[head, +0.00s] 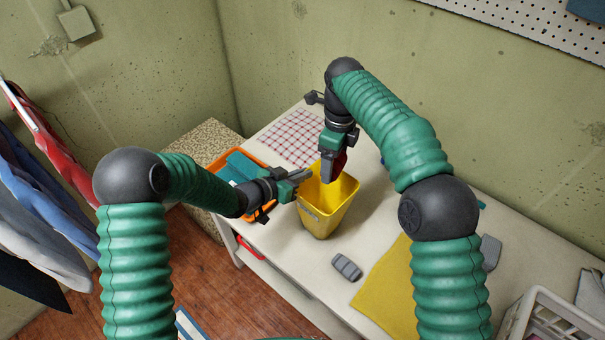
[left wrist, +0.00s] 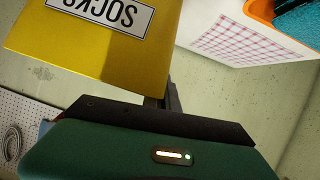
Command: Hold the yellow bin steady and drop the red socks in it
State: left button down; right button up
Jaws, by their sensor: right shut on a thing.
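The yellow bin (head: 322,215) stands upright on the white table. In the left wrist view the bin (left wrist: 95,55) shows a SOCKS label, upside down in the picture. My left gripper (head: 301,175) is at the bin's left rim; whether its fingers are apart or closed on the rim is not clear. My right gripper (head: 334,162) is shut on the red socks (head: 340,163) and holds them over the bin's opening. The gripper partly hides the socks.
An orange tray (head: 262,217) with teal cloth is left of the bin. A checked cloth (head: 292,138) lies behind. A grey object (head: 346,267) and yellow cloth (head: 385,290) lie in front. A white basket (head: 540,305) stands at the right.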

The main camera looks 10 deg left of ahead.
notch_tip(320, 180, down, 6)
jog(key=shift+s+f, duration=0.1)
jog(key=shift+f, duration=0.1)
dwell(0.3)
jog(key=o, duration=1.4)
notch_tip(320, 180, up, 12)
jog(key=shift+f, duration=0.1)
pick_arm(q)
jog(key=c, duration=1.6)
grip_release()
